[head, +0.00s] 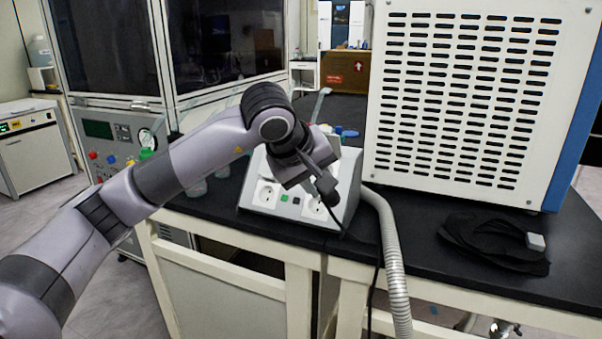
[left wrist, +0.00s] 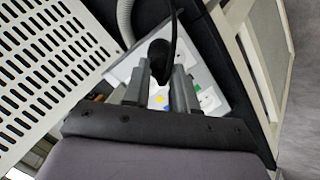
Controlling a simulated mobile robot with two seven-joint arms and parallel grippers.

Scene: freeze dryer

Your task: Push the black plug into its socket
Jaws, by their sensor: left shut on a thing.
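The black plug (head: 327,187) is held in my left gripper (head: 314,177), with its cable running down over the table's front edge. In the left wrist view the plug (left wrist: 159,55) sits between the two fingers of my left gripper (left wrist: 161,82), which are shut on it. The grey socket box (head: 346,185) stands on the black table. One white socket (head: 267,194) is on its left, and another (head: 315,207) is on its right, just below the plug and partly covered. I cannot tell whether the plug touches the right socket. My right gripper is not in view.
A large white vented cabinet (head: 470,100) stands to the right behind the box. A grey corrugated hose (head: 392,260) runs beside the box and over the table edge. A glass-fronted machine (head: 105,50) stands at the left.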

